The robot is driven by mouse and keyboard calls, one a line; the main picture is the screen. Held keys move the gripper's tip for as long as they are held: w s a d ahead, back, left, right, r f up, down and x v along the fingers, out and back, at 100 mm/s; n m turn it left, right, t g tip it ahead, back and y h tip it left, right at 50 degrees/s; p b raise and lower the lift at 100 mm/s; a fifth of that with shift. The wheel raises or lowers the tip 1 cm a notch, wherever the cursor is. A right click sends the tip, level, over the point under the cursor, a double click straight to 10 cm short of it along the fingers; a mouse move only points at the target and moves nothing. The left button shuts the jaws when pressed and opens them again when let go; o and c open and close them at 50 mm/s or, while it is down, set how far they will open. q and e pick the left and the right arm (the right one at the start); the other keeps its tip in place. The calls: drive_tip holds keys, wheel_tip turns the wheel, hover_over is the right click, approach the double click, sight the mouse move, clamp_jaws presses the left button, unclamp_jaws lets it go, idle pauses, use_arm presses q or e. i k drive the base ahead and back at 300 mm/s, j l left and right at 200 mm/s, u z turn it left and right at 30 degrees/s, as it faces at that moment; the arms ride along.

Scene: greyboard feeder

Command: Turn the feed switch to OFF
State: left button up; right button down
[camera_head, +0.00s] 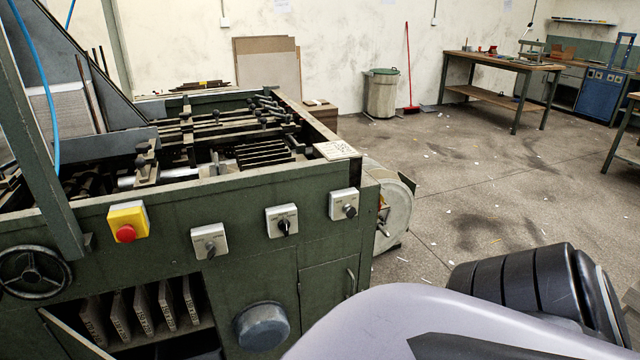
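Three rotary switches sit in a row on the green front panel of the machine (250,190). The middle switch (282,220) has a black knob that looks close to upright. The right switch (344,204) has a dark knob. Their labels are too small to read, so I cannot tell which one is the feed switch or its setting. Neither of my grippers is in view. A pale, rounded part with black segments at the lower right appears to be mine, and nothing there touches the switches.
A red emergency button on a yellow box (128,221) is left of the switches. A handwheel (32,271) is at far left. A round grey knob (262,326) protrudes below. A workbench (500,62) and a bin (382,93) stand far back. The floor at right is mostly clear.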

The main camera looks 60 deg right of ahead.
sight(284, 225)
drive_tip(key=z, duration=1.6)
